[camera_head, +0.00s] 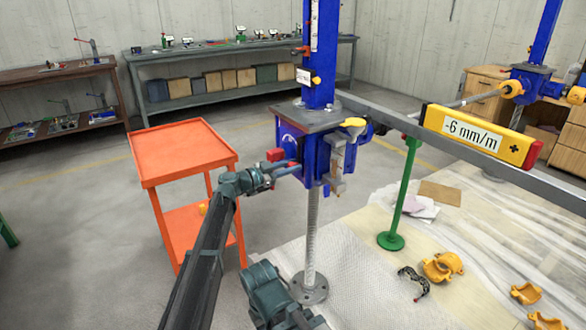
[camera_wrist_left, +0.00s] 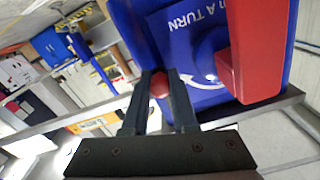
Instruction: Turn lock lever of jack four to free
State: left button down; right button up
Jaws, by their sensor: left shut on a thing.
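The jack (camera_head: 325,145) in the middle of the head view has a blue housing on a threaded steel post. My left gripper (camera_head: 292,170) is at the left side of this housing. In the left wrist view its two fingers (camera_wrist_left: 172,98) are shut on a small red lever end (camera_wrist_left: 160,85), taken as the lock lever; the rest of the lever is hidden. A larger red block (camera_wrist_left: 258,50) stands out from the blue face, beside a label reading "A TURN" with a white arrow. That block also shows in the head view (camera_head: 275,154). My right gripper is not in view.
An orange cart (camera_head: 185,152) stands left of the jack. A grey beam (camera_head: 480,155) runs right from the jack and carries a yellow level (camera_head: 478,135) reading -6 mm/m. A green prop (camera_head: 405,195) stands under the beam. Yellow clamps (camera_head: 440,266) lie on the floor.

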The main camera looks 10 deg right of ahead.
pick_arm(q)
jog(key=shift+w, duration=0.2)
dwell(0.4)
jog(key=c, duration=0.7)
grip_release()
jog(key=shift+s+a, duration=0.1)
jog(key=v, duration=1.3)
jog(key=shift+a, duration=0.35)
jog(key=shift+s, duration=0.1)
